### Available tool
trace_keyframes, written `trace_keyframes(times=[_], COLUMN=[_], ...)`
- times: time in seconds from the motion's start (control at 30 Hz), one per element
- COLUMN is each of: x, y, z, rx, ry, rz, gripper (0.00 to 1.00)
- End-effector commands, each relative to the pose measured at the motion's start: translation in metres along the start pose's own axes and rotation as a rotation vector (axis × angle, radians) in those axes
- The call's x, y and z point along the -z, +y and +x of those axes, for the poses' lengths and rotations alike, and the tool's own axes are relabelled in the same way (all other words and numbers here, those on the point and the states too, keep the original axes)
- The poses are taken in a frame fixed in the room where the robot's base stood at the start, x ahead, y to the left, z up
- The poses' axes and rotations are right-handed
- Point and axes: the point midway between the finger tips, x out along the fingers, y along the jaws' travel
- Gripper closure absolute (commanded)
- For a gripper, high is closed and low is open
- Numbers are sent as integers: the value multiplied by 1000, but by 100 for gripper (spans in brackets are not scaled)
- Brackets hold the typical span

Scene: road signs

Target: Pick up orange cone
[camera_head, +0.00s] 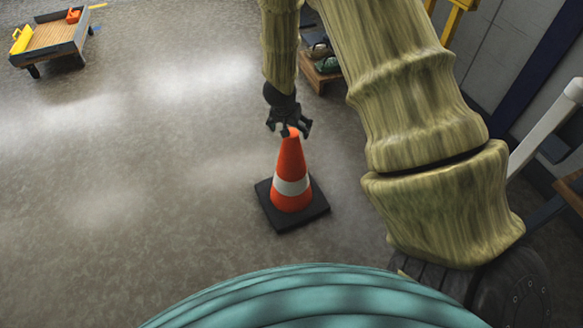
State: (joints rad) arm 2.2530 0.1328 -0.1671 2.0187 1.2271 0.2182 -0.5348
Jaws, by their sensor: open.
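An orange cone (291,198) with a white band and a square black base stands upright on the grey floor, near the middle of the head view. My gripper (290,130) hangs pointing down right at the cone's tip. Its black fingers are open, one on each side of the tip. I cannot tell whether the fingers touch the cone. My arm comes down from the top of the picture above the cone.
A low cart (52,39) with yellow and orange items stands at the far left. A wooden crate (318,75) with dark items sits behind my arm. A wall with a dark blue post (537,75) runs along the right. The floor left of the cone is clear.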

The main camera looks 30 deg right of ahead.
Motion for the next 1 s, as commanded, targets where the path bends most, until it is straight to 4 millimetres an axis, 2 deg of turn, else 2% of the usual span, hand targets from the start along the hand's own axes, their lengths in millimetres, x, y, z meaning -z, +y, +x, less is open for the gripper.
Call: trace_keyframes(times=[0.03,0.23,0.53,0.83,1.0], x=[-2,-2,-2,-5,-3], y=[0,1,-1,-5,-5], z=[10,38,55,92,98], rx=[-1,-2,-2,-1,0], ry=[-1,-1,0,1,2], rz=[0,0,-1,0,0], gripper=[9,9,9,9,9])
